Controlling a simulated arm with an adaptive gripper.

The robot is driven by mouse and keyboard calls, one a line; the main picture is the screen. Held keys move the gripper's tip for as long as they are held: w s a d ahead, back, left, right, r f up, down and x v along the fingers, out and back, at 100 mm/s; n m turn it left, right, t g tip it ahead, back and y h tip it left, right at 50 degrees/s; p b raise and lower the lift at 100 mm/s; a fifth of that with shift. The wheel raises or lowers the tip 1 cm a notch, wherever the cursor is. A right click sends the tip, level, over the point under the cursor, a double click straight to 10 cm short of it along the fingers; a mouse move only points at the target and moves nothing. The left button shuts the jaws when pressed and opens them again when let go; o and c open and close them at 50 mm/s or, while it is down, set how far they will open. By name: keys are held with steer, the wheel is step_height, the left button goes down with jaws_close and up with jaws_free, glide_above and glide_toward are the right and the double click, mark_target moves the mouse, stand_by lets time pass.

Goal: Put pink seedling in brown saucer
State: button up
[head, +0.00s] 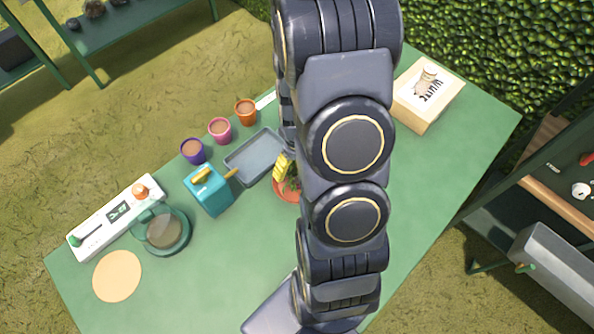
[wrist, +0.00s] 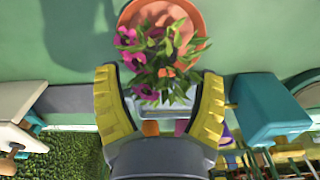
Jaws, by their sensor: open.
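The pink seedling (wrist: 140,48), with magenta flowers and green leaves, shows at the top centre of the wrist view. It overlaps the brown saucer (wrist: 196,18), a round terracotta-coloured dish. I cannot tell whether the seedling's base touches the saucer. My gripper (wrist: 160,82) is open, its yellow fingers apart on either side of the lower leaves, with no clear contact. In the head view, part of the saucer (head: 283,194) and one yellow finger show left of my arm, which hides most of the gripper and seedling.
A grey tray (head: 254,156) and a teal box (head: 208,191) stand left of the saucer. Purple (head: 193,151), pink (head: 220,130) and orange (head: 245,112) pots line the table's far edge.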

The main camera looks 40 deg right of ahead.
step_height(320, 180, up, 5)
steer(key=s+a+r+n, duration=0.1)
steer(key=s+a+r, duration=0.1)
steer(key=a+r, duration=0.85)
steer(key=s+a+r+n+g, duration=0.1)
steer(key=s+a+r, duration=0.4)
steer(key=s+r, duration=0.2)
steer(key=shift+s+r+g, duration=0.25)
steer(key=shift+s+g, duration=0.05)
steer(key=shift+s, duration=0.4)
steer(key=shift+a, duration=0.1)
